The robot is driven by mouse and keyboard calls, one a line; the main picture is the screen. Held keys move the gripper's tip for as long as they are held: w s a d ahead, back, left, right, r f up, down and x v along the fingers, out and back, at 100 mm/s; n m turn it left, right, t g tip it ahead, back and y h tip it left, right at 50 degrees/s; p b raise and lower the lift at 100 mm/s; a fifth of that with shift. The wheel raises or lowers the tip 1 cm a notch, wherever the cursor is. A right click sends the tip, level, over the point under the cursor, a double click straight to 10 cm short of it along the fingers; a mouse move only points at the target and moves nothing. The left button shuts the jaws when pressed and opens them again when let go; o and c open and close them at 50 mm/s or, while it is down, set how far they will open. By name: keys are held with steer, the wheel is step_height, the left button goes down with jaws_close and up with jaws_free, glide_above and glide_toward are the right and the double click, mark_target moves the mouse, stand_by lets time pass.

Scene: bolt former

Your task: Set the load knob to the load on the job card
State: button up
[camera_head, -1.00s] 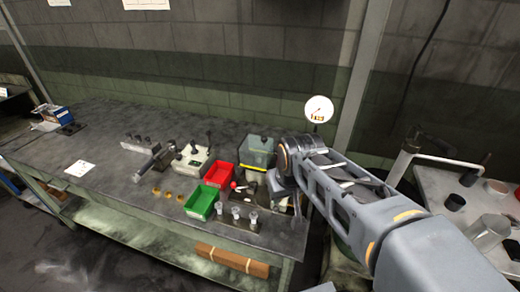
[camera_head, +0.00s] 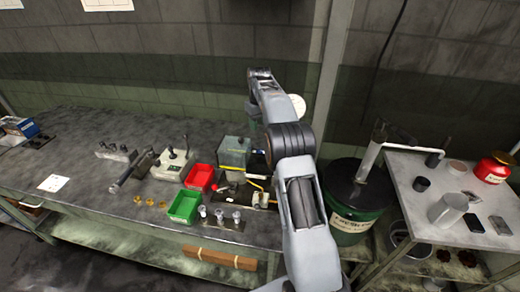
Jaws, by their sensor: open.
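A white card (camera_head: 53,183), perhaps the job card, lies flat on the left of the dark workbench; its print is too small to read. A pale control box (camera_head: 172,164) with dark knobs or levers stands mid-bench. I cannot tell which is the load knob or how it is set. A white round dial (camera_head: 298,104) behind my arm is partly hidden. My arm rises across the middle of the view, its far end above the back of the bench. I cannot make out my gripper's fingers, and nothing shows as held.
A red bin (camera_head: 200,177), a green bin (camera_head: 185,206) and a green-grey machine (camera_head: 234,152) stand close together. Several small metal cups are in front. A green drum (camera_head: 350,225) and a side table (camera_head: 415,205) with containers are at right. The bench's left part is mostly clear.

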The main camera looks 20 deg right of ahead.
mark_target(260, 151)
step_height(260, 151, down, 14)
steer(key=shift+d+p, duration=0.1)
steer(key=shift+p, duration=0.4)
steer(key=c, duration=0.6)
steer(key=shift+c, duration=0.2)
steer(key=n+b, duration=0.1)
steer(key=n, duration=0.2)
steer(key=shift+n, duration=2.1)
